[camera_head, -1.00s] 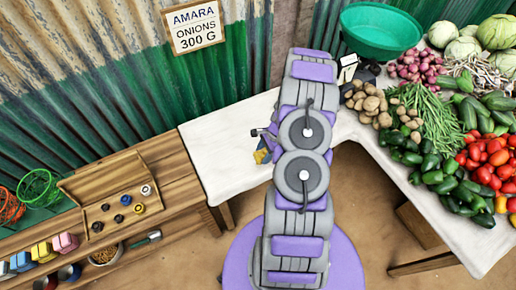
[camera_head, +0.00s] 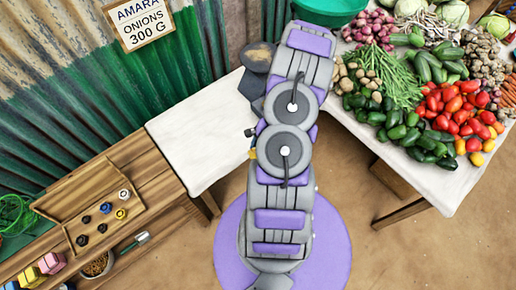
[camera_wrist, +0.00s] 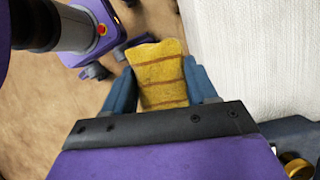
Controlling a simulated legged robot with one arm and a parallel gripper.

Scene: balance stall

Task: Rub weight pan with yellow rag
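The yellow rag (camera_wrist: 162,72), with brown stripes, is between the blue fingers of my gripper (camera_wrist: 161,88) in the wrist view. The fingers are shut on it. In the head view only a small yellow patch (camera_head: 253,153) shows beside my arm, which hides most of the gripper. A dark round pan (camera_head: 258,56) with a brownish patch shows left of my arm at the table's back, above a dark angular piece (camera_head: 252,86). I cannot tell for certain which is the weight pan. The rag is apart from both.
The white table (camera_head: 195,135) is bare left of my arm. Vegetables (camera_head: 435,105) crowd its right side, and a green basin (camera_head: 328,10) stands at the back. A brass weight (camera_wrist: 297,166) shows in the wrist view. A wooden bench with a tray of weights (camera_head: 90,208) is at left.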

